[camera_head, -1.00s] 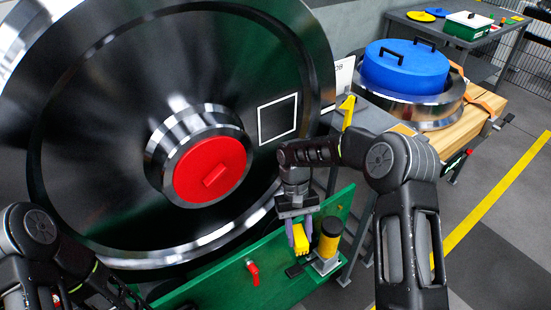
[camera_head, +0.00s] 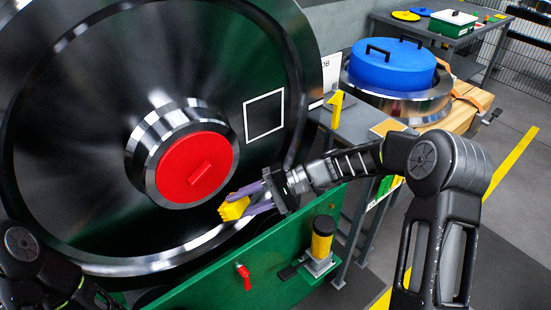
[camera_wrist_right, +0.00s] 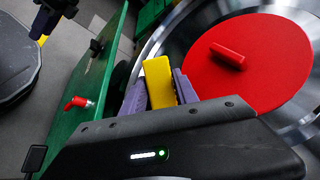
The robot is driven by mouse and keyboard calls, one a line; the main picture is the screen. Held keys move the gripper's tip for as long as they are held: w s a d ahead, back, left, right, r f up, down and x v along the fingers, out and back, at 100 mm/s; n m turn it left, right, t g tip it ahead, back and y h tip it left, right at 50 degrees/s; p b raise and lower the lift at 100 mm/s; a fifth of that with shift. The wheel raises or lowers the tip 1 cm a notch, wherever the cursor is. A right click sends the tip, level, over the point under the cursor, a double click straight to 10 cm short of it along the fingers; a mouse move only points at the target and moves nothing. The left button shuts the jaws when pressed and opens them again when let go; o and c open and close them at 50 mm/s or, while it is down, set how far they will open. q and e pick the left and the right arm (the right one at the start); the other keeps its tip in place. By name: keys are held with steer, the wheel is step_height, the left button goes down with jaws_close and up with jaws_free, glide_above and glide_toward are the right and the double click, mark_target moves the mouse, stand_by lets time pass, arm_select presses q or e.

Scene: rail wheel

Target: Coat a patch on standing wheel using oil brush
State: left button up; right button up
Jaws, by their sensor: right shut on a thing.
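The standing wheel (camera_head: 85,175) is large, dark and shiny, with a red hub cap (camera_head: 197,168). A white square outline (camera_head: 264,117) marks a patch on its face, right of the hub. My right gripper (camera_head: 242,203) has purple fingers shut on the yellow oil brush (camera_head: 234,208). It holds the brush in front of the wheel, below and left of the outlined patch. In the right wrist view the yellow brush (camera_wrist_right: 159,84) sits between the fingers, beside the red cap (camera_wrist_right: 245,65). Whether it touches the wheel cannot be told. My left gripper is out of view; only its arm shows at lower left.
A green rail frame (camera_head: 235,270) with a red valve handle (camera_head: 243,276) runs below the wheel. A yellow and black cylinder (camera_head: 322,238) stands at its right end. A yellow number 1 sign (camera_head: 336,110) and a blue-lidded wheel (camera_head: 395,65) stand to the right.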

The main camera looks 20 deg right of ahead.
steer(key=w+d+r+m+t+b, duration=0.1)
steer(key=w+d+r+m+t, duration=0.1)
steer(key=w+d+t, duration=0.3)
steer(key=w+d+r+m+t+h, duration=0.1)
steer(key=w+d+r+m+t, duration=0.2)
steer(key=w+d+m+t, duration=0.1)
steer(key=w+d+t, duration=0.1)
steer(key=d+t, duration=0.1)
steer(key=t, duration=0.1)
steer(key=shift+d+r+t+b, duration=0.25)
steer(key=shift+r+t+b, duration=0.05)
steer(key=shift+b, duration=0.05)
steer(key=shift+a, duration=0.1)
steer(key=shift+w+a+p, duration=0.1)
steer(key=shift+w+a, duration=0.25)
steer(key=shift+w, duration=0.55)
steer(key=shift+w+a+p, duration=0.15)
steer(key=shift+w+a, duration=0.2)
steer(key=shift+w, duration=0.55)
steer(key=shift+w+a+p, duration=0.1)
steer(key=shift+w+a, duration=0.25)
steer(key=shift+w, duration=0.55)
steer(key=shift+w+a+b, duration=0.35)
steer(key=shift+w+b, duration=0.35)
steer(key=shift+w, duration=0.2)
